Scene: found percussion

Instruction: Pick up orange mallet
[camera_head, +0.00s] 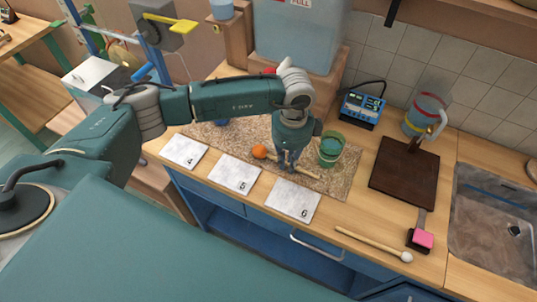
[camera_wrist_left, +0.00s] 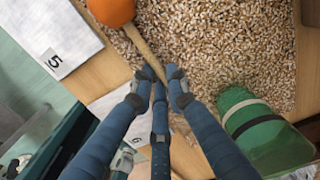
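The orange mallet has a round orange head (camera_head: 260,152) and a pale wooden handle, lying on the grainy speckled mat (camera_head: 345,182) on the counter. My left gripper (camera_head: 287,165) points down over the handle, just right of the head. In the left wrist view the orange head (camera_wrist_left: 110,10) is at the top. The handle (camera_wrist_left: 143,47) runs down to the blue fingertips (camera_wrist_left: 159,80), which are close around it. The fingers hide part of the handle, and whether they press on it cannot be told. My right gripper is out of view.
A green cup (camera_head: 331,149) stands close right of my left gripper. White numbered cards (camera_head: 235,174) lie along the front edge. A pale-headed mallet (camera_head: 372,244), a dark board (camera_head: 405,172) and a pink-topped block (camera_head: 423,238) are to the right. A large translucent container (camera_head: 300,40) stands behind.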

